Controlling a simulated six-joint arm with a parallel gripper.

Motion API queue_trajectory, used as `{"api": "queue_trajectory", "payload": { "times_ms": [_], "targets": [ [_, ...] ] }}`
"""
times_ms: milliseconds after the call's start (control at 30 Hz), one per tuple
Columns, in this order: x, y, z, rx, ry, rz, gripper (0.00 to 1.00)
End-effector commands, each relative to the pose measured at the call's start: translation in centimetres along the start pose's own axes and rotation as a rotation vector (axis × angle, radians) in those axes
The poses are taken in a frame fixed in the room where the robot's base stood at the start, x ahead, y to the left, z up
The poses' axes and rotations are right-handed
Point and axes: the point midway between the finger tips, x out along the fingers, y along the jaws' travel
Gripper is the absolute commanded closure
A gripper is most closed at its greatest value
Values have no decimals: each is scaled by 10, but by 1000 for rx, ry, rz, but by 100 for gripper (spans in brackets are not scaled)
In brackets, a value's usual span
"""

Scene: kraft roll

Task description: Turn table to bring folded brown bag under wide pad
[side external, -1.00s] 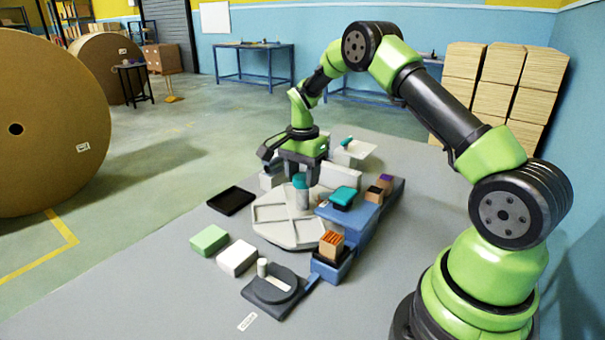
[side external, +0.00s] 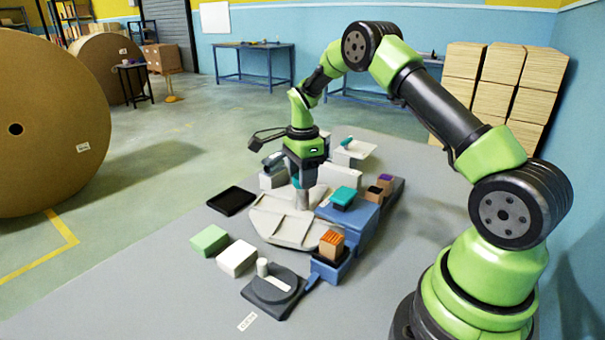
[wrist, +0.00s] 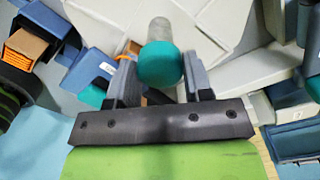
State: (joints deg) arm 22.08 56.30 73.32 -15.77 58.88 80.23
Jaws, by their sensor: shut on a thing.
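The turntable (side external: 275,222) is a light grey disc with raised dividers and a central post with a teal knob (wrist: 160,63). My gripper (wrist: 160,78) is shut on the knob, with one finger on each side of it. In the side view my gripper (side external: 303,180) stands above the middle of the disc. A teal pad (side external: 345,193) sits on a blue stand (side external: 350,217) at the disc's right edge; I cannot tell whether it is the wide pad. A small brown piece (wrist: 132,48) shows beside a finger; I cannot tell whether it is the folded bag. The far side of the disc is hidden.
An orange-topped block (side external: 331,241) sits in a blue holder in front. A dark base with a dial (side external: 272,288), white block (side external: 237,258), green block (side external: 209,240) and black tray (side external: 231,200) lie around the disc. Pale blocks stand behind. The grey table's front left is clear.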

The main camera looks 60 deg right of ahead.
Motion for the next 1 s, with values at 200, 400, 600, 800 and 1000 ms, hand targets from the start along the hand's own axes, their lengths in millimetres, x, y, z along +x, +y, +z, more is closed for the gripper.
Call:
{"api": "queue_trajectory", "payload": {
  "times_ms": [200, 400, 600, 800, 1000],
  "targets": [
    [0, 0, 0, 105, -1, 0, 96],
    [0, 0, 0, 190, -1, 0, 96],
    [0, 0, 0, 253, -1, 0, 96],
    [0, 0, 0, 290, -1, 0, 96],
    [0, 0, 1, 306, -1, 0, 96]
  ]
}}
